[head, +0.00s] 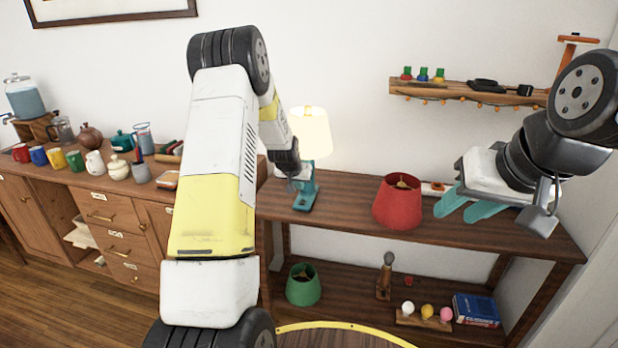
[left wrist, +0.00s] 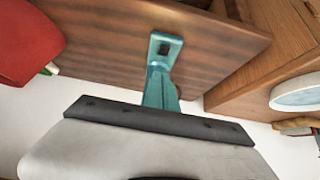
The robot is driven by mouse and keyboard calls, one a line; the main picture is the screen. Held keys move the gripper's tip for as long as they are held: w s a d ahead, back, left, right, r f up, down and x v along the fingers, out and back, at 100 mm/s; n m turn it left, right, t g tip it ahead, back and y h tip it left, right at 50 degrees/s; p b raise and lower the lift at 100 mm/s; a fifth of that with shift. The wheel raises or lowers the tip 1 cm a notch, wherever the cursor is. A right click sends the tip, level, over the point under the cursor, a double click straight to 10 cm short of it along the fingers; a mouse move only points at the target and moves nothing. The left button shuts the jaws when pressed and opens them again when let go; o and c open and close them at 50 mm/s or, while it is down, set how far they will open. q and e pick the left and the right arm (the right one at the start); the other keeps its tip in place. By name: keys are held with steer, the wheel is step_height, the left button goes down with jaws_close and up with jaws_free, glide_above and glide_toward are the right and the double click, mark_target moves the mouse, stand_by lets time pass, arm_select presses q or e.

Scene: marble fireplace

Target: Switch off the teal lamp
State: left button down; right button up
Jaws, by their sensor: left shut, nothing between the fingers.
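The teal lamp (head: 310,132) stands on the wooden side table; its pale yellow shade is bright and looks lit. Its teal foot shows in the left wrist view (left wrist: 164,48) with a dark square switch on it. My left gripper (head: 302,184) is shut and empty, reaching down in front of the lamp's stem, close to the foot. Its teal fingers blend with the lamp (left wrist: 160,88), so I cannot tell whether they touch the switch. My right gripper (head: 464,206) is open, with teal fingers apart above the table's right part.
A red shade (head: 398,203) stands on the side table (head: 345,210) right of the lamp. A cabinet (head: 100,195) with mugs and pots is to the left. A shelf (head: 460,92) hangs above. A green shade (head: 303,285) sits on the lower shelf.

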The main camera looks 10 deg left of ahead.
arm_select(q)
glide_above(303, 203)
steer(key=s, duration=0.2)
steer(key=f, duration=0.6)
steer(key=shift+w+a, duration=0.15)
steer(key=shift+w, duration=0.05)
steer(key=shift+s+f, duration=0.1)
steer(key=shift+f, duration=0.8)
steer(key=shift+s+f+t, duration=0.25)
steer(key=shift+f+t, duration=0.15)
steer(key=shift+f, duration=0.1)
steer(key=shift+w, duration=0.15)
steer(key=shift+r, duration=0.1)
steer(key=shift+r, duration=0.75)
